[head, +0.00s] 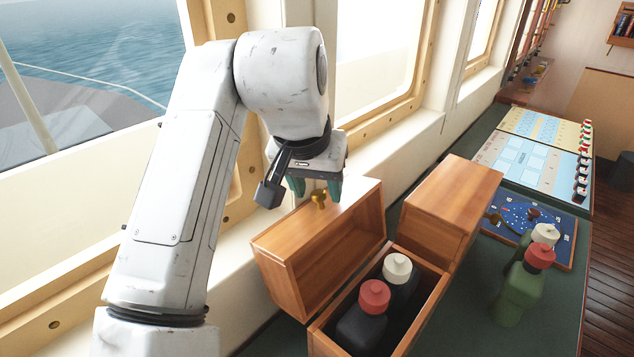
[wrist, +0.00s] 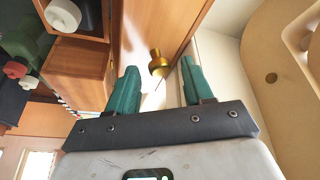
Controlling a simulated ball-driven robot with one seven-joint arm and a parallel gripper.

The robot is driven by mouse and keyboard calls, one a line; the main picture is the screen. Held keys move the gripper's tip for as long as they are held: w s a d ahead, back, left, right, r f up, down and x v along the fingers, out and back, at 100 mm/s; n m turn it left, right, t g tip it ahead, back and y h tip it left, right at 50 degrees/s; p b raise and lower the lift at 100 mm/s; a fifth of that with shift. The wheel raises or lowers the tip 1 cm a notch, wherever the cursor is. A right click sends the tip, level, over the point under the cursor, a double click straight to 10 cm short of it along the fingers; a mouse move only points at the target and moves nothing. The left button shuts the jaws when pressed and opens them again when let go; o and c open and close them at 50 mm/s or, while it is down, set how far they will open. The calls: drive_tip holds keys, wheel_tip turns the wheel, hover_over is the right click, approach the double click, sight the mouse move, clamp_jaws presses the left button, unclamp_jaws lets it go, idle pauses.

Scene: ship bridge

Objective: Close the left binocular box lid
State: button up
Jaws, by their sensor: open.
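The left binocular box (head: 322,338) is an open wooden box at the bottom of the head view. Its wooden lid (head: 325,262) is swung back toward the window wall, with its hollow inside facing the box. A brass knob (head: 319,199) shows at the far side of the lid. My gripper (head: 316,191) is above and behind the lid, open, with teal fingers. In the wrist view the knob (wrist: 157,64) sits between the two fingertips, with a gap visible on the right; contact is not clear.
Dark bottle shapes with a red cap (head: 374,296) and a white cap (head: 397,268) stand in the box. A wooden box (head: 452,205) adjoins on the right. The window wall (head: 385,150) is close behind the lid.

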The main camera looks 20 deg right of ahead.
drive_tip(key=shift+f, duration=0.15)
clamp_jaws()
idle(0.4)
